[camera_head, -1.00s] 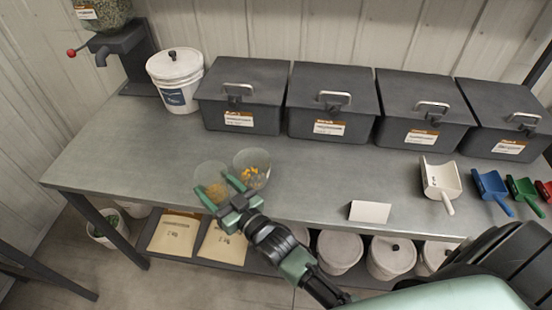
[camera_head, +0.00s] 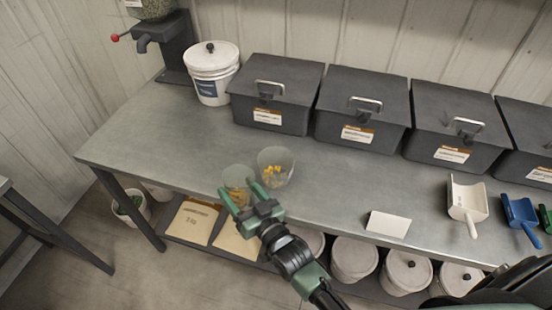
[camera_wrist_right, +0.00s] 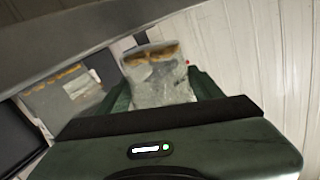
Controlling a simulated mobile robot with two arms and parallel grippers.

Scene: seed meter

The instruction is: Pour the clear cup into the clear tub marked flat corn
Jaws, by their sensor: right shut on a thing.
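My right gripper (camera_head: 243,190) reaches in from below and is shut on the clear cup (camera_head: 238,177), near the table's front edge. The cup holds tan-yellow bits; its tilt is hard to tell. In the right wrist view the cup (camera_wrist_right: 160,80) sits between the green fingers, with a brownish band of contents at its far end. A clear tub (camera_head: 289,168) with yellow kernels stands just right of the cup in the head view. They look very close; whether they touch is unclear. I cannot read any mark on the tub. My left gripper is out of view.
Dark lidded bins (camera_head: 278,92) line the back of the metal table (camera_head: 150,150), with a white bucket (camera_head: 212,85) at their left. A blank white card (camera_head: 388,224), a white scoop (camera_head: 466,202) and a blue scoop (camera_head: 519,212) lie to the right. The table's left part is clear.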

